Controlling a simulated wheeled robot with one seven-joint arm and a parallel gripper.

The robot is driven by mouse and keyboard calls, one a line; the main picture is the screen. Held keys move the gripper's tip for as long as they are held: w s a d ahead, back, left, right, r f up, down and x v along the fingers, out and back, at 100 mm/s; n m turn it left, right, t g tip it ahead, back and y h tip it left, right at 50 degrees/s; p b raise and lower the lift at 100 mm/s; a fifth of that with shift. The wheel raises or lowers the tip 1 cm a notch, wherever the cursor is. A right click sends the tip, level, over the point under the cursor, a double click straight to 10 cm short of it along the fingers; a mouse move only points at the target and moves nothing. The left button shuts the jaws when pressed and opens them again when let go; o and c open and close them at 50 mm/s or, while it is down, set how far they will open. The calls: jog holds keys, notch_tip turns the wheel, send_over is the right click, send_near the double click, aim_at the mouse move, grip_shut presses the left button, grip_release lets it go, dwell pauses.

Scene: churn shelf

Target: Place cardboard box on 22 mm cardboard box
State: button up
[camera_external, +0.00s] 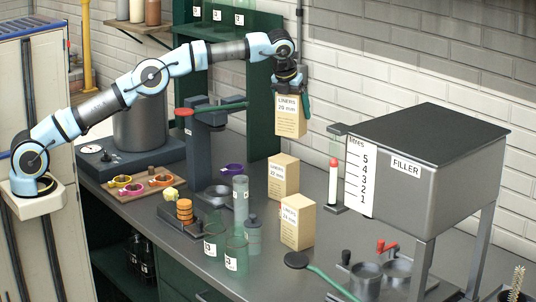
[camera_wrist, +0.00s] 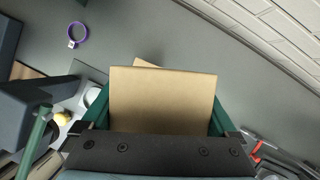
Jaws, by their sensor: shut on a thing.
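My gripper (camera_external: 290,88) is shut on a tan cardboard box (camera_external: 291,118) with a white "LINERS" label. It holds the box upright in the air, high above the bench. In the wrist view the held box (camera_wrist: 162,95) sits between the green fingers. The 22 mm cardboard box (camera_external: 283,180) stands on the bench, below the held box and apart from it. In the wrist view a corner of a box (camera_wrist: 146,63) peeks out beyond the held one; the rest is hidden, and I cannot tell which box it is.
Another labelled box (camera_external: 297,226) stands in front of the 22 mm box. A red-and-white tube stand (camera_external: 333,178) and the grey filler (camera_external: 425,160) are to the right. Glass cylinders (camera_external: 237,250) and a dark press column (camera_external: 205,150) are to the left.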

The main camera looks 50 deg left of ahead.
aim_at(287, 133)
jog(key=shift+r, duration=0.65)
jog(key=shift+w+a+r+m+h, duration=0.15)
jog(key=shift+a+r+m+h, duration=0.15)
jog(key=shift+a+m, duration=0.4)
jog(key=m, duration=0.1)
jog(key=a+m+h, duration=0.1)
jog(key=shift+m+p, duration=0.35)
jog(key=shift+m, duration=0.05)
jog(key=shift+f, duration=0.2)
jog(key=shift+t, duration=0.3)
notch_tip(287, 133, down, 10)
jog(key=shift+r+p, duration=0.2)
jog(key=shift+p, duration=0.95)
jog(key=shift+s+f, duration=0.15)
jog(key=shift+s, duration=0.05)
jog(key=o, duration=1.4)
